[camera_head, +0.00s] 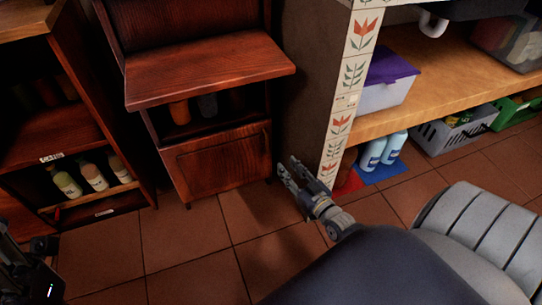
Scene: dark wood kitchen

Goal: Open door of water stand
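The water stand is a dark reddish wood cabinet (210,68) left of the middle, with a jutting shelf top, an open niche and a lower door. The door (222,166) is a framed panel and looks closed. My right gripper (289,173) is right of the door, near the tiled wall end, with its fingers apart and nothing between them. It does not appear to touch the door. A dark part of my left arm with its gripper (28,268) shows at the lower left edge; its fingers are not clear.
An open wooden shelf unit (55,135) with several bottles (93,177) stands at left. A tiled wall end (340,128) is close to my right gripper. The tiled floor (185,240) before the stand is clear.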

